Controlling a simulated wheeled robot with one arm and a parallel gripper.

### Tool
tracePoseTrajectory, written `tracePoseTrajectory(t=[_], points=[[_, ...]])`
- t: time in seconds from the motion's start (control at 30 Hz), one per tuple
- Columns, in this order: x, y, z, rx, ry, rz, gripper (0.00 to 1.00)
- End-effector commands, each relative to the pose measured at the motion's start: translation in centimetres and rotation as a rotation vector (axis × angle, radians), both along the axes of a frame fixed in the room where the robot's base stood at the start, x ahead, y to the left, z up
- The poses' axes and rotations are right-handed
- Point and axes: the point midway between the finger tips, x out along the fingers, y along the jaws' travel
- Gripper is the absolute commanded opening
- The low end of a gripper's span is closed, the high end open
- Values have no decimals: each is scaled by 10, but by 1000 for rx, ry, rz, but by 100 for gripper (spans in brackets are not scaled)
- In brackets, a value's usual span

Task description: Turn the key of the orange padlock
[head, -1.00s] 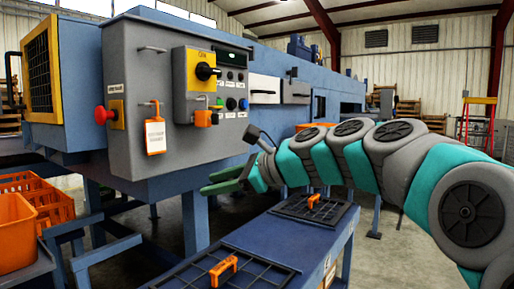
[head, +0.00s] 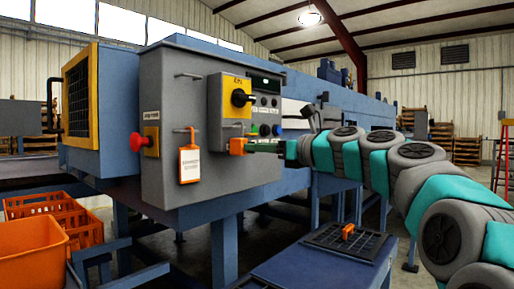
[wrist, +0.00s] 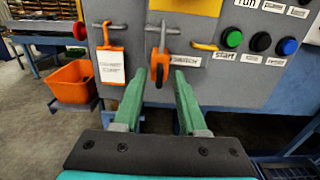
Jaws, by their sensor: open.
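The orange padlock (head: 237,147) hangs on the grey control cabinet, below the yellow plate with the black rotary switch (head: 240,97). In the wrist view the padlock (wrist: 155,57) hangs from a grey hasp, ahead of and between my fingers. A dark piece, possibly the key (wrist: 159,76), shows at its lower front; its shape is unclear. My gripper (wrist: 158,80) is open, with a green finger on each side of the padlock's line. In the head view my gripper (head: 262,147) is level with the padlock, just to its right. I cannot tell whether they touch.
An orange-edged tag (head: 190,163) hangs left of the padlock, and a red knob (head: 138,142) sticks out farther left. A blue table (head: 305,268) with a black grid stands below my arm.

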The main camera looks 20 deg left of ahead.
Motion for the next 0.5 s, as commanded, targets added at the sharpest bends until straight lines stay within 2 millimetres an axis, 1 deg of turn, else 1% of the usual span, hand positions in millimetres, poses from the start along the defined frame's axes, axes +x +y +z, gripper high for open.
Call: tracePoseTrajectory(t=[0.03, 0.1, 0.37, 0.5], points=[[3, 5, -1, -2, 1, 1, 41], [4, 9, -1, -2, 1, 1, 41], [4, 10, 0, -1, 0, 0, 41], [4, 10, 0, -1, -1, 0, 26]])
